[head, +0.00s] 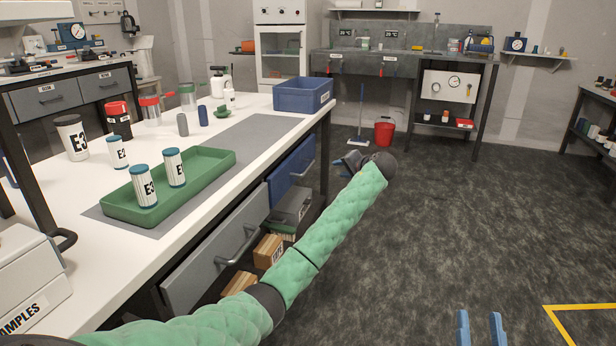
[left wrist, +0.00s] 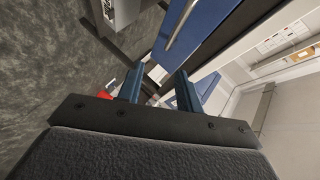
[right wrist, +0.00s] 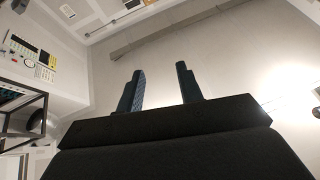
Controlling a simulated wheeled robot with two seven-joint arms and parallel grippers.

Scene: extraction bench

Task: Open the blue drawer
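The blue drawer (head: 288,178) is under the far part of the white bench and looks shut, with a metal handle (head: 302,170) across its front. In the left wrist view the blue drawer (left wrist: 208,22) and its handle (left wrist: 181,24) show at the top, beyond the fingertips. My left gripper (head: 343,168) is open and empty, to the right of the drawer in the head view and apart from the handle. Its wrist partly hides the fingers there. My right gripper (head: 480,328) is open and empty over the floor at the bottom right, far from the drawer.
A grey drawer (head: 212,262) is nearer in the same bench. Cardboard boxes (head: 268,250) sit below. On the bench stand a green tray (head: 218,160) with two jars and a blue bin (head: 300,96).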

